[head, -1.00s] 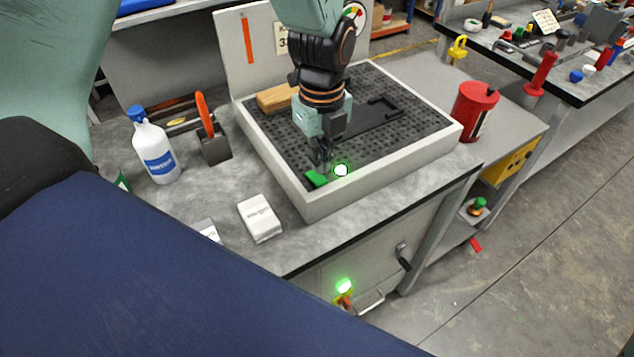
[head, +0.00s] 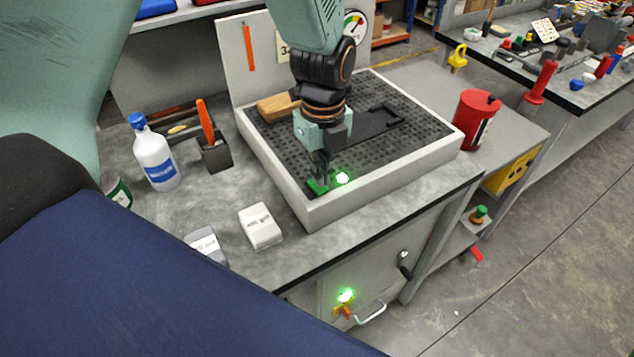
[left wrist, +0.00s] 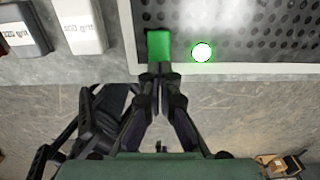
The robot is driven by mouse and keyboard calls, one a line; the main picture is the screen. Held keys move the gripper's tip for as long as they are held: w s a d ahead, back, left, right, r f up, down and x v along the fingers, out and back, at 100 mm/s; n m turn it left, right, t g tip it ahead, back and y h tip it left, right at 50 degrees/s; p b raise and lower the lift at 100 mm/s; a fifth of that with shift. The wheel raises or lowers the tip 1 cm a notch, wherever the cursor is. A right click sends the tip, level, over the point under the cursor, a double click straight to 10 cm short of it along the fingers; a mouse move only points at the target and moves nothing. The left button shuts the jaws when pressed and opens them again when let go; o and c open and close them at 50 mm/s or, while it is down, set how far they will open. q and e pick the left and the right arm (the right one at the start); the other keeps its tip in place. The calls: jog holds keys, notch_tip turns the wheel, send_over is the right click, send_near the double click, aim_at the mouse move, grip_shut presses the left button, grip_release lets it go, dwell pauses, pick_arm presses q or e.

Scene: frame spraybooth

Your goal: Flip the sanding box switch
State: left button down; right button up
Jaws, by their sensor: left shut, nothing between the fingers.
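The sanding box (head: 352,205) is a pale-rimmed tray with a dark perforated bed on the bench. Its green switch (head: 318,187) sits in the near left corner, beside a lit green lamp (head: 342,178). My left gripper (head: 321,172) is shut and empty, pointing down with its fingertips at the switch. In the left wrist view the green switch (left wrist: 159,46) lies just ahead of the closed fingertips (left wrist: 157,72), and the lamp (left wrist: 202,52) glows to its right. I cannot tell if the fingers touch the switch. My right gripper is not in view.
A wooden block (head: 276,107) and a dark flat tool (head: 375,122) lie on the bed. A white bottle (head: 155,155), a brush holder (head: 214,152), pale grit blocks (head: 260,226) and a red can (head: 475,120) stand around the box. A lower green light (head: 346,295) glows on the cabinet.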

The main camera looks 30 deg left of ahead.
pick_arm(q)
jog(key=shift+d, duration=0.1)
jog(key=shift+s+a, duration=0.1)
jog(key=shift+a, duration=0.1)
jog(key=shift+d+f, duration=0.1)
jog(key=shift+d, duration=0.05)
dwell(0.3)
jog(key=shift+f, duration=0.2)
jog(key=shift+f, duration=0.25)
jog(key=shift+f+b, duration=0.15)
jog(key=shift+b, duration=0.15)
